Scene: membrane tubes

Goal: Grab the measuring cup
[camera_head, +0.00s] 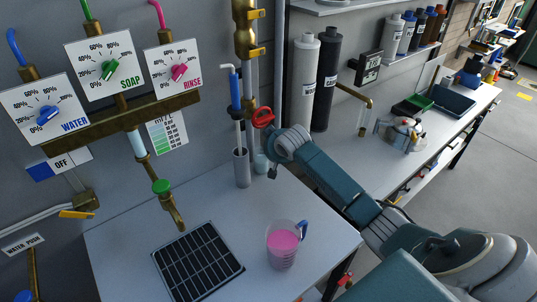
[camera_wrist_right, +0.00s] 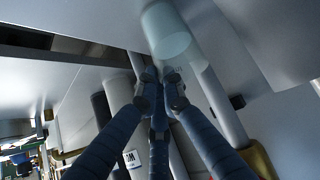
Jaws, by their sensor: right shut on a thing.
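My right gripper (camera_head: 270,168) is at the back of the counter, near the wall. It is shut on a small clear pale-blue cup (camera_head: 261,163), seemingly the measuring cup. In the right wrist view the fingertips (camera_wrist_right: 161,88) close together just by this translucent cup (camera_wrist_right: 168,35); the exact grip point is hard to make out. A clear jug (camera_head: 283,245) with pink liquid and a blue handle stands upright on the counter, apart from the gripper. My left gripper is not in view.
A grey upright tube (camera_head: 241,168) stands just left of the gripper. A red valve wheel (camera_head: 263,117) is close above it. A black drain grate (camera_head: 198,262) lies left of the jug under a brass tap (camera_head: 172,212). Counter between tube and jug is clear.

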